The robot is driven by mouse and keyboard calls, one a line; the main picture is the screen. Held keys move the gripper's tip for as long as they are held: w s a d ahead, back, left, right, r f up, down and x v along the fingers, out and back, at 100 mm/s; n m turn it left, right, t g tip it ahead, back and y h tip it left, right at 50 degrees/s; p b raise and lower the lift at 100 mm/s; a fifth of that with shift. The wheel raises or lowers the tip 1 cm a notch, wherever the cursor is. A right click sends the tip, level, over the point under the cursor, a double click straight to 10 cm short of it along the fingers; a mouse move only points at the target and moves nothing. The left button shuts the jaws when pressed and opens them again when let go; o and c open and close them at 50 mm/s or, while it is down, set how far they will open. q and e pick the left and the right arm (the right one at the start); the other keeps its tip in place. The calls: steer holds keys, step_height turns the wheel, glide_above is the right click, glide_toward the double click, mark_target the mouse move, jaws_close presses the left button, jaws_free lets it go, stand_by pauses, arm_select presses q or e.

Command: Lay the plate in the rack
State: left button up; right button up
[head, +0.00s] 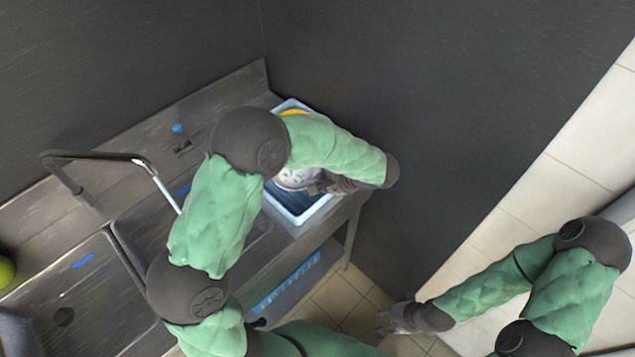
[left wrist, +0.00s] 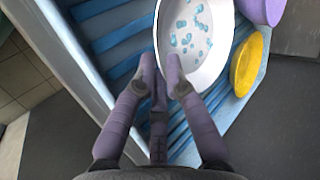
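The white plate (head: 297,179) with blue-grey spots is at the blue rack (head: 316,211) on the counter's right end. In the left wrist view the plate (left wrist: 196,48) is over the rack's blue slats (left wrist: 112,24). My left gripper (head: 322,187) is at the plate's near rim. In the left wrist view my left gripper's fingers (left wrist: 163,72) close in on either side of that rim. Whether the plate rests fully on the slats is hard to tell. My right gripper (head: 382,322) is empty, low at the right, with its fingers spread, far from the rack.
A yellow dish (left wrist: 246,66) and a purple dish (left wrist: 262,8) are at the rack's far side. A sink with a tall faucet (head: 110,157) is left of the rack. A dark wall (head: 430,110) stands close behind. A green round thing (head: 6,270) is at the far left.

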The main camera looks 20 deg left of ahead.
arm_select(q)
steer(key=shift+o, duration=0.7)
steer(key=shift+r, duration=0.1)
steer(key=shift+d+r, duration=0.15)
steer(key=shift+r, duration=0.1)
steer(key=p+v, duration=0.3)
steer(key=v, duration=0.8)
steer(key=shift+d, duration=0.25)
steer(key=shift+r, duration=0.15)
